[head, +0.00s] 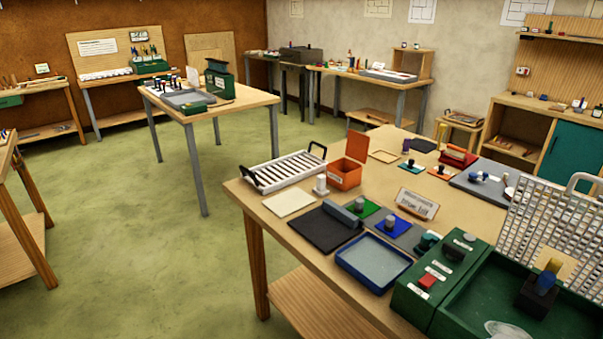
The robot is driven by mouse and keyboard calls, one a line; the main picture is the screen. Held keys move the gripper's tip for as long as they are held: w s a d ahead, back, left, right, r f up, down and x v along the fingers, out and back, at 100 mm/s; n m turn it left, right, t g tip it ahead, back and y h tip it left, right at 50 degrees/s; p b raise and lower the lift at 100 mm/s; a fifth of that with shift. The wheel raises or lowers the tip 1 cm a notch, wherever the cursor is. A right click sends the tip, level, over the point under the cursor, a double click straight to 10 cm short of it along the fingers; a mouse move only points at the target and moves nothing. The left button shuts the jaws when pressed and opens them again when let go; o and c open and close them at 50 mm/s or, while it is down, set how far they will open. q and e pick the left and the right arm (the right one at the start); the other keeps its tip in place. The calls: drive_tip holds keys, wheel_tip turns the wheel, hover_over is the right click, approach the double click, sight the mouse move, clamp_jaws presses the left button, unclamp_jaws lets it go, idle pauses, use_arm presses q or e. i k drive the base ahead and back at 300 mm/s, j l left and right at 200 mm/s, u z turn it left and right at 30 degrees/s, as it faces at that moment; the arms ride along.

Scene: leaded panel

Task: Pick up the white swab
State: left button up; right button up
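I cannot tell for sure which thing is the white swab. A small white upright piece with a knob-like top (320,185) stands on the near table (262,190), between a slatted white rack and an orange box. A flat cream-white square (288,203) lies just left of and in front of it. Neither of my grippers is in the head view, and nothing is seen being held.
The near table also holds the rack (285,172), orange open box (345,174), dark mat (325,228), blue-rimmed tray (374,262) and green machine (435,285). A tall white grid (555,225) stands at right. Green floor (130,240) is open at left.

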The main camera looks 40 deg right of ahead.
sight(320, 190)
drive_tip(key=i+j+z, duration=0.1)
drive_tip(key=i+z, duration=0.3)
drive_tip(key=i, duration=0.2)
drive_tip(key=i+j+z, duration=0.4)
drive_tip(key=i, duration=0.15)
drive_tip(key=i+j+z, duration=0.45)
drive_tip(key=i+l, duration=0.05)
drive_tip(key=i, duration=0.05)
